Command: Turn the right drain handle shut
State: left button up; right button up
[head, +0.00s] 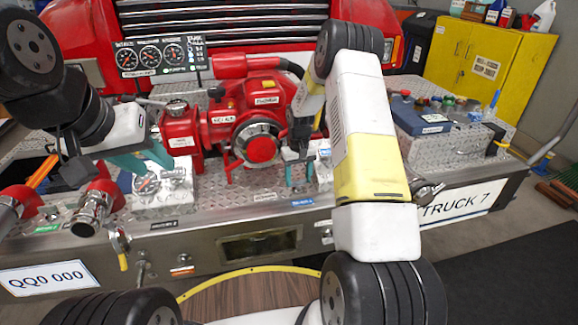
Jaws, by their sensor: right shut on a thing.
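My right gripper (298,178) reaches down to the right of the red pump (258,125), with its teal fingers low over the diamond-plate bumper deck. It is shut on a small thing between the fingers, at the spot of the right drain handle. The handle itself is mostly hidden by the fingers and too small to make out. A pale metal block (323,172) stands just right of the fingers, partly behind my forearm.
Red-and-silver hose fittings (97,205) and a yellow-tipped lever (123,258) are at the left front. Gauges (150,57) and the grille are behind. A yellow cabinet (485,62) stands at the back right.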

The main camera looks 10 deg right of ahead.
jog(key=shift+m, duration=0.5)
jog(key=o, duration=1.4)
jog(key=shift+c, duration=0.2)
jog(key=shift+r, duration=3.9)
jog(key=shift+r, duration=0.1)
